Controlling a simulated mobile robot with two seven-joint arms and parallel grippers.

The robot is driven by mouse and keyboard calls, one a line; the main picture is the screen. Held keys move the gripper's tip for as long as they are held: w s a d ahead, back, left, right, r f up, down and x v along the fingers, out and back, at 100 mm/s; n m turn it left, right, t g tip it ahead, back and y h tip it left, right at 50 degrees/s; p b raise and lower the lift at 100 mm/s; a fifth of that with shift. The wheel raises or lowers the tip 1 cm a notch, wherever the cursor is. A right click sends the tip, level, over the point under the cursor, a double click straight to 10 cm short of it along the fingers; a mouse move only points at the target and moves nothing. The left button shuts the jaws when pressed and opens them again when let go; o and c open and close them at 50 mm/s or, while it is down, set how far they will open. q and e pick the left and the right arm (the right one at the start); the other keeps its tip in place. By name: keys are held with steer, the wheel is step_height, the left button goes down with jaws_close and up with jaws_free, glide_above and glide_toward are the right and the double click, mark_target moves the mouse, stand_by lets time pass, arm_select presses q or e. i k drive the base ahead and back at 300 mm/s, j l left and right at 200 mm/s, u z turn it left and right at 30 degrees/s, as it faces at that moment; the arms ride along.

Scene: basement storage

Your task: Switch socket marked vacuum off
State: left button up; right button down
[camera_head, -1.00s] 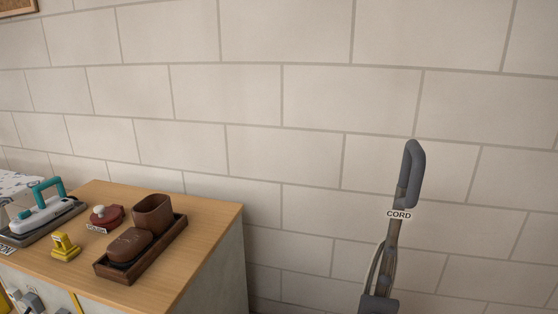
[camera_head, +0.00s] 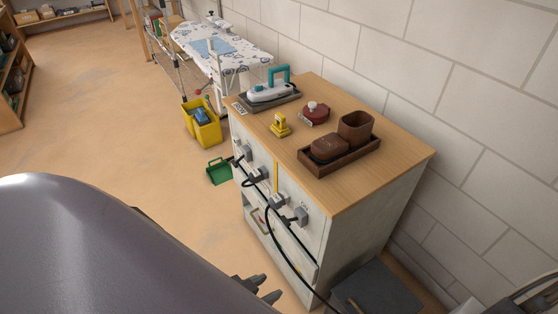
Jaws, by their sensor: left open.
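Several grey plugs with black cords sit in a row of sockets on the white front of a wood-topped cabinet (camera_head: 385,190). One plug (camera_head: 243,153) is at the far left, another plug (camera_head: 258,177) next to it, and two more, a plug (camera_head: 277,202) and a plug (camera_head: 298,217), are at the right. Small labels are near them but too small to read, so I cannot tell which socket is marked vacuum, or the switch positions. My left gripper (camera_head: 272,287) is open and empty at the bottom, low in front of the cabinet, apart from the sockets. My right gripper is not in view.
On the cabinet top are an iron (camera_head: 270,92), a red round item (camera_head: 315,113), a small yellow item (camera_head: 280,126) and a brown tray (camera_head: 345,160). A yellow bucket (camera_head: 205,130) and green dustpan (camera_head: 219,172) stand left. The floor at left is clear.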

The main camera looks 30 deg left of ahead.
mark_target(287, 221)
steer(key=u, duration=1)
